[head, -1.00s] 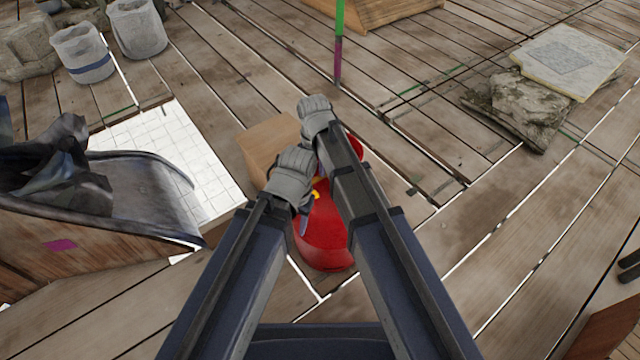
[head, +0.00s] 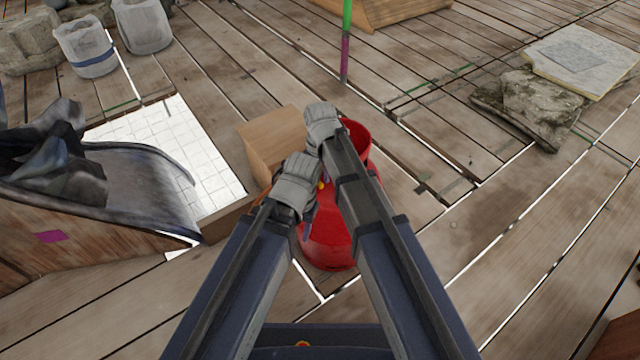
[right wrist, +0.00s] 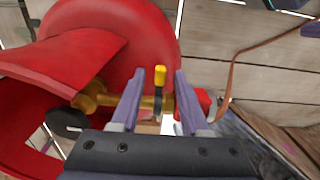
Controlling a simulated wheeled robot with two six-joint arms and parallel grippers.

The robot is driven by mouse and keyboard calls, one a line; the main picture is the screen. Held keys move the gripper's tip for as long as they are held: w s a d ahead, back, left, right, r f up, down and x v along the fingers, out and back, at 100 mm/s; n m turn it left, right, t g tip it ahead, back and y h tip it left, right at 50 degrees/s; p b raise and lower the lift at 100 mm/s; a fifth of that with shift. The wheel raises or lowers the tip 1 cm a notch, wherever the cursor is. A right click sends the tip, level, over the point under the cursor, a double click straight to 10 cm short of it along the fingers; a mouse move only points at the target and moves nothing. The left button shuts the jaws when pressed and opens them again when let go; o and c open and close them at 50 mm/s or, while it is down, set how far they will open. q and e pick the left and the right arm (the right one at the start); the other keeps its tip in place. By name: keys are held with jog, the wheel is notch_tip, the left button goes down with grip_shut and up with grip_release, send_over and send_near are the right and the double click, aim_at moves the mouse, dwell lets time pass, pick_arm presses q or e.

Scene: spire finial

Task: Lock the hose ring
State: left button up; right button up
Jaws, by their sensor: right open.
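A red gas cylinder (head: 328,240) with an open red collar stands on the deck, partly behind my arms. In the right wrist view, a brass valve (right wrist: 95,97) with a black knob (right wrist: 66,121) sits beside the collar. A dark lever with a yellow tip (right wrist: 160,76) stands up from the brass fitting, next to a red end piece (right wrist: 198,104). I cannot tell which part is the ring. My right gripper (right wrist: 160,72) is open, one finger on each side of the lever, with gaps visible.
A cardboard-brown box (head: 270,138) stands just behind the cylinder. A thin brown hose (right wrist: 232,65) lies at right in the wrist view. A wooden crate with dark cloth (head: 100,220) is at left. A stone slab (head: 575,60) lies far right. Deck right of the cylinder is clear.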

jog(key=shift+c, duration=0.2)
grip_shut()
dwell(0.4)
